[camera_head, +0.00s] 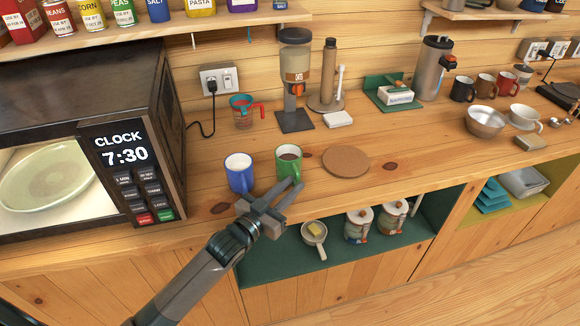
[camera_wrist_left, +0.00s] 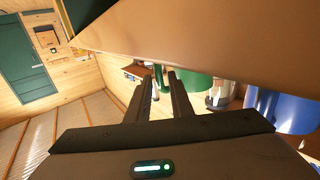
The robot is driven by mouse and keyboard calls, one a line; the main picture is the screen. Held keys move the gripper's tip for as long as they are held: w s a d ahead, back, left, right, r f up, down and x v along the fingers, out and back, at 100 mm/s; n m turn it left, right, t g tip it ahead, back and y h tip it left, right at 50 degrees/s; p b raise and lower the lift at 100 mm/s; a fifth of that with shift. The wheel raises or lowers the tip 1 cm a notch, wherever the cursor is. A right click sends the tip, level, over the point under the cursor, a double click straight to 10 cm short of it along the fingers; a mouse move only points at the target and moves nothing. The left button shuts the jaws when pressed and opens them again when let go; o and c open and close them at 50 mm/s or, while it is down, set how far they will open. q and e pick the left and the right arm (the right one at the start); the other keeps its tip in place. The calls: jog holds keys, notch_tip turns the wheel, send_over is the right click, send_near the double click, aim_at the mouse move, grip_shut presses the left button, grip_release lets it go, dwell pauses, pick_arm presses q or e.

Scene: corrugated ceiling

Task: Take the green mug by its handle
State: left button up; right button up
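The green mug (camera_head: 289,161) stands upright on the wooden counter with dark liquid in it. In the left wrist view its green side (camera_wrist_left: 198,83) shows just right of the fingers. My left gripper (camera_head: 288,187) is at the counter's front edge, its fingertips close in front of the green mug. In the left wrist view its two fingers (camera_wrist_left: 160,76) are apart, with a gap between them. The mug's handle is largely hidden by the fingers in the head view, and I cannot tell whether it lies between them. My right gripper is not in view.
A blue mug (camera_head: 239,173) stands close left of the green mug. A round cork mat (camera_head: 346,161) lies to its right. A microwave (camera_head: 150,130) is at the left, and a coffee grinder (camera_head: 295,85) stands behind. An open shelf (camera_head: 285,262) lies below the counter.

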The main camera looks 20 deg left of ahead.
aim_at(298, 181)
pick_arm(q)
jog(key=shift+p+x, duration=0.45)
jog(key=shift+x, duration=1.2)
jog(key=shift+f, duration=0.1)
grip_shut()
